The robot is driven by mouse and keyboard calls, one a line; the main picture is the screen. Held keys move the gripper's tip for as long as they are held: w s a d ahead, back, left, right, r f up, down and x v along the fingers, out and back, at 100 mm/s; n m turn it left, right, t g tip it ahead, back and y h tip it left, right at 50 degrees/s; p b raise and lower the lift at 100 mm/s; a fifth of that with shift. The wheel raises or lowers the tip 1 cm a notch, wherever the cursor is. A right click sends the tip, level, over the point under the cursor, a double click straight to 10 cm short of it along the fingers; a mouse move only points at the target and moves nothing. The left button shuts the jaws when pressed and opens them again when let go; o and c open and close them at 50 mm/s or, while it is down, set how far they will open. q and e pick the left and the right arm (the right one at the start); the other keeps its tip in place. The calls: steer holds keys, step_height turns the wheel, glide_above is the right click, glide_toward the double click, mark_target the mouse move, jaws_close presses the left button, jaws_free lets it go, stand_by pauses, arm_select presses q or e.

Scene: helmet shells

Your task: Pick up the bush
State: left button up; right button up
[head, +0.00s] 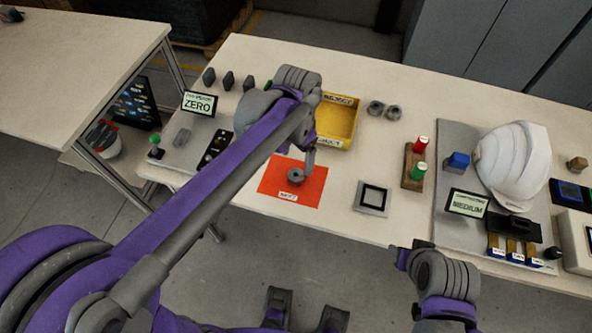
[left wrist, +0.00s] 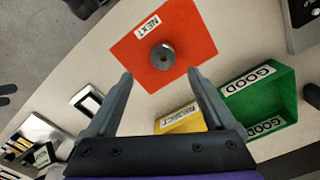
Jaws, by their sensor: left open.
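The bush (head: 296,176) is a small grey ring with a dark centre hole. It sits on the red mat (head: 312,192) marked NEXT, and also shows in the left wrist view (left wrist: 163,57) just beyond my fingertips. My left gripper (head: 310,168) is above the mat close to the bush; in the left wrist view its two fingers (left wrist: 160,74) are spread wide with nothing between them. My right gripper (head: 403,258) is low at the table's front edge, away from the bush; its finger opening is unclear.
A yellow bin (head: 337,122) stands behind the mat; a green bin (left wrist: 262,107) marked GOOD shows in the left wrist view. Two similar grey rings (head: 384,110) lie behind right. A square grey plate (head: 372,198) is right of the mat, then a red-and-green button stand (head: 415,168) and white helmet (head: 515,165).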

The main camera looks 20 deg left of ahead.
mark_target(296, 172)
arm_select(q)
step_height(296, 172, down, 2)
steer(key=shift+f, duration=0.2)
steer(key=f, duration=0.5)
steer(key=shift+w+a+f+b, duration=0.2)
steer(key=shift+w+f+b, duration=0.05)
steer(key=shift+f+b, duration=0.1)
steer(key=c, duration=1.2)
